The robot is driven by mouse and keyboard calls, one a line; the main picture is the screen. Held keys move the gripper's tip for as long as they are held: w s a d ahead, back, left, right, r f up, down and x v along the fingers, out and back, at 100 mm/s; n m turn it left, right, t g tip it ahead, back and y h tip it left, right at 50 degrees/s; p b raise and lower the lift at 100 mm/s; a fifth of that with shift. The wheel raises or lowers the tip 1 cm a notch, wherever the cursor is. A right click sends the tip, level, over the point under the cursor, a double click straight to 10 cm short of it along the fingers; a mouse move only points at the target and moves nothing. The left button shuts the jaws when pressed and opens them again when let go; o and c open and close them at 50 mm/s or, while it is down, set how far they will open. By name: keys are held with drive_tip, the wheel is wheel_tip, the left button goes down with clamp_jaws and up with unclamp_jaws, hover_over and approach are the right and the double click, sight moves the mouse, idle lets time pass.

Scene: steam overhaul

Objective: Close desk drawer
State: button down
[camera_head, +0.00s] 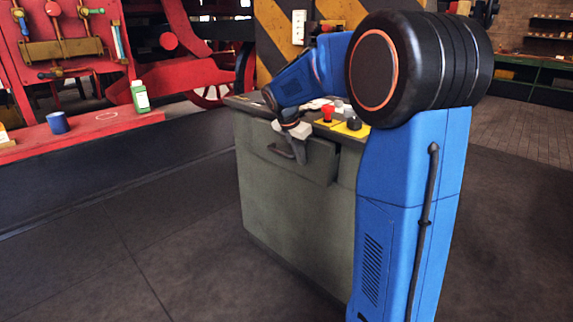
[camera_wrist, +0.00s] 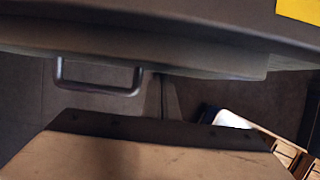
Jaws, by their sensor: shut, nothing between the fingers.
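The grey-green desk (camera_head: 290,220) stands in the middle of the head view, partly hidden by my blue arm. Its top drawer (camera_head: 314,165) stands out a little from the desk front, with a dark gap at its right side. The dark bar handle (camera_head: 281,152) is on the drawer front. My gripper (camera_head: 298,131) is shut and empty, pointing down at the drawer's upper edge near the handle; I cannot tell whether it touches. In the wrist view the drawer's edge (camera_wrist: 200,62) runs across the top, with the handle (camera_wrist: 98,88) below it.
The desk top holds a red button (camera_head: 328,112) and a dark knob on yellow plates. A red bench (camera_head: 80,128) at left carries a green bottle (camera_head: 140,97) and a blue cup (camera_head: 58,123). The dark floor before the desk is clear. A pale panel (camera_wrist: 140,158) fills the wrist view's bottom.

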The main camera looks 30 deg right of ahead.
sight(309, 152)
drive_tip(key=d, duration=0.1)
drive_tip(key=w+d, duration=0.1)
drive_tip(key=d, duration=0.1)
drive_tip(key=shift+d, duration=0.25)
drive_tip(key=shift+w+d+r, duration=0.1)
drive_tip(key=shift+w+d, duration=0.1)
drive_tip(key=shift+d, duration=0.25)
drive_tip(key=shift+r, duration=0.1)
